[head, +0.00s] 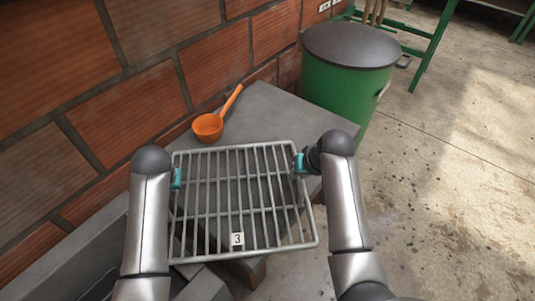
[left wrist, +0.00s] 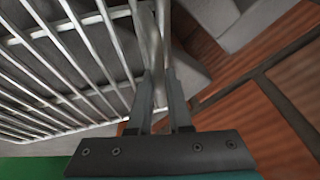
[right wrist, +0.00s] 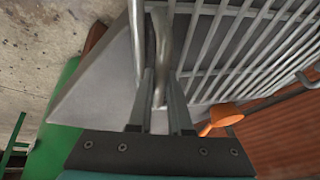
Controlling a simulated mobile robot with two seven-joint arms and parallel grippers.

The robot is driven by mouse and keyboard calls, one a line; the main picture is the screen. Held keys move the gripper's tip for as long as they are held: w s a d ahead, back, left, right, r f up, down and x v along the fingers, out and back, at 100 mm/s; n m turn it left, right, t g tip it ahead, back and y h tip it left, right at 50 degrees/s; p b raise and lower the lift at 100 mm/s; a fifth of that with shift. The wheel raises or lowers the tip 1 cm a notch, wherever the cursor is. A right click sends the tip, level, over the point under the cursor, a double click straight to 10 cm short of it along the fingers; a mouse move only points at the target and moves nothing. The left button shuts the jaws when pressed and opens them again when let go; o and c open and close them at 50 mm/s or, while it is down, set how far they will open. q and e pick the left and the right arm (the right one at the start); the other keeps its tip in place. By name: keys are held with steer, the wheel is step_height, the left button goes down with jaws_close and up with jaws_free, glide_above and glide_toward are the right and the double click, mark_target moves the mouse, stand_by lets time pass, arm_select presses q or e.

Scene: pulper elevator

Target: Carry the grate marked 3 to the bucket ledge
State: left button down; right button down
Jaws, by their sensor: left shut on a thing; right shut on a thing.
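The grate marked 3 (head: 237,239) is a pale metal wire rack with a small white "3" label near its front edge. It hangs roughly level between my two arms, in front of and partly over a grey ledge (head: 270,118). My left gripper (head: 177,178) is shut on the grate's left side; the left wrist view shows its fingers (left wrist: 160,95) around the side rod. My right gripper (head: 299,163) is shut on the right side; the right wrist view shows its fingers (right wrist: 160,90) on the rod.
An orange ladle (head: 208,126) lies on the ledge near the brick wall (head: 150,105). A green drum with a dark lid (head: 349,45) stands behind the ledge. A green metal frame (head: 436,42) is farther right. The concrete floor (head: 450,180) at right is clear.

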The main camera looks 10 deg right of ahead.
arm_select(q)
steer(key=shift+w+f+b, duration=0.15)
steer(key=shift+f+b, duration=0.15)
steer(key=shift+b, duration=0.1)
arm_select(e)
steer(key=shift+w+f, duration=0.15)
steer(key=shift+f, duration=0.15)
arm_select(q)
steer(key=c, duration=1.2)
jaws_free()
steer(key=shift+f, duration=0.15)
steer(key=shift+c, duration=0.2)
arm_select(e)
steer(key=c, duration=1.2)
jaws_free()
steer(key=shift+s+f, duration=0.15)
steer(key=shift+s, duration=0.05)
steer(key=shift+c, duration=0.2)
arm_select(q)
steer(key=o, duration=0.4)
steer(key=shift+s, duration=0.2)
arm_select(e)
steer(key=o, duration=0.4)
arm_select(q)
steer(key=v, duration=1.2)
arm_select(e)
steer(key=v, duration=1.2)
